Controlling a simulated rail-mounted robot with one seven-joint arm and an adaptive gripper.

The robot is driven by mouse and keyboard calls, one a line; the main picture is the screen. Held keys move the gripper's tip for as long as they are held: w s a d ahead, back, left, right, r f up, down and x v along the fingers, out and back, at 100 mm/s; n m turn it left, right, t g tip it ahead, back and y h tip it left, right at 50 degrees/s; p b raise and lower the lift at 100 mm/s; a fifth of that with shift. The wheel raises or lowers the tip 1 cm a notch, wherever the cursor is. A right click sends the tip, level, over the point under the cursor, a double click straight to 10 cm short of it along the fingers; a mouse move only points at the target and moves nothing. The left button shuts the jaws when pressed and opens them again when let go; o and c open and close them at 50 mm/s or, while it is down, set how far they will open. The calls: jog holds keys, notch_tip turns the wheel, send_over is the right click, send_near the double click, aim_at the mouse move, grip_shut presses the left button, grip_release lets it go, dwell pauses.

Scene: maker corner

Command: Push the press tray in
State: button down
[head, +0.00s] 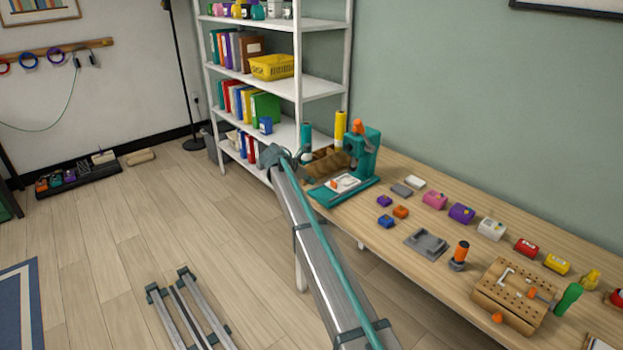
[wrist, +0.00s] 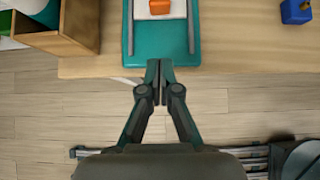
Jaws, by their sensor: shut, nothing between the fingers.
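The teal press (head: 369,155) stands at the far left end of the workbench, with an orange part on top. Its white press tray (head: 344,183) lies low on the base at the front, with a small orange piece on it. In the wrist view, the tray (wrist: 172,16) shows at the top edge between two grey rails on the teal base (wrist: 160,52), and its far part is cut off. My gripper (wrist: 160,68) is shut and empty. Its fingertips overlap the front edge of the base in the picture; I cannot tell whether they touch.
A wooden box (wrist: 84,22) stands left of the base, near the bench edge. A blue block (wrist: 295,11) lies to the right. Several coloured blocks, a grey holder (head: 427,243) and a wooden peg block (head: 510,297) fill the bench further right. Open floor lies in front.

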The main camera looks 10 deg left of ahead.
aim_at(332, 186)
jog(key=p+x, duration=0.1)
jog(key=x, duration=0.7)
jog(key=shift+w+d+r, duration=0.1)
jog(key=shift+w+d+r+p, duration=0.15)
jog(key=shift+w+d+p, duration=0.45)
jog(key=shift+w+d, duration=0.55)
jog(key=shift+w, duration=0.2)
